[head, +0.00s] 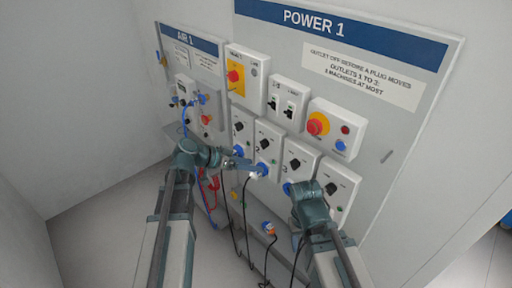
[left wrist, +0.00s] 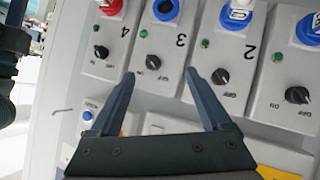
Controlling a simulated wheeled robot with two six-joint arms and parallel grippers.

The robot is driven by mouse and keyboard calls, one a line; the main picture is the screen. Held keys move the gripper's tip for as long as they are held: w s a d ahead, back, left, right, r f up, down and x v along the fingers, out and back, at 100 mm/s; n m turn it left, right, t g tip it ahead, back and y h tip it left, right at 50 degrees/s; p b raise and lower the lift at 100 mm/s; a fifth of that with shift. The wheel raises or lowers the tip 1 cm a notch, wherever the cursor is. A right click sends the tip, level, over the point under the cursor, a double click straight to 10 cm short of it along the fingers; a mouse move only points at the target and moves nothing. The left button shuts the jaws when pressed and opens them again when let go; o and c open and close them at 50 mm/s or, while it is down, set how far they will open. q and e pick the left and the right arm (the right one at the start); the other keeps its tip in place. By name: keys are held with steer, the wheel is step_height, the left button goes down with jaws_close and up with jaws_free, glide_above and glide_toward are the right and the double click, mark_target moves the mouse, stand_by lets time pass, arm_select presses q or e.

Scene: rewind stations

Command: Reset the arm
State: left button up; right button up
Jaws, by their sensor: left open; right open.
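The POWER 1 board (head: 400,110) carries a row of outlet boxes, each with a black knob. In the left wrist view, upside down, outlet 4 (left wrist: 101,68) holds a red plug (left wrist: 110,6). Outlet 3 (left wrist: 150,78) shows a blue socket with no plug visible. Outlet 2 (left wrist: 222,60) holds a white-and-blue plug (left wrist: 236,14). The box with a red stop button (head: 317,124) also has a blue button (head: 341,146). My left gripper (head: 248,167) is open and empty before the outlets. My right gripper (head: 298,190) is open; its fingers are mostly hidden.
The AIR 1 board (head: 178,60) with blue and red hoses is at the left. A yellow switch box (head: 237,80) and a breaker box (head: 288,102) sit above the outlets. Black cables hang below. A loose-looking orange-and-blue plug (head: 269,229) is lower down. Floor at left is clear.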

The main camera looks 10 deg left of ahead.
arm_select(q)
steer(key=s+d+f+g+y+b, duration=0.2)
steer(key=s+d+f+g+y, duration=0.15)
steer(key=s+d+f, duration=0.4)
steer(key=s+f+n+g+y, duration=0.1)
steer(key=s+f+n+y, duration=0.1)
steer(key=s+f+y, duration=0.1)
steer(key=s+f+n+g+y+b, duration=0.1)
steer(key=s+f+y, duration=0.2)
steer(key=s+y, duration=0.2)
steer(key=shift+s+f+n+g, duration=0.3)
steer(key=shift+s+n+g, duration=0.1)
steer(key=shift+s, duration=1.4)
steer(key=shift+c, duration=0.2)
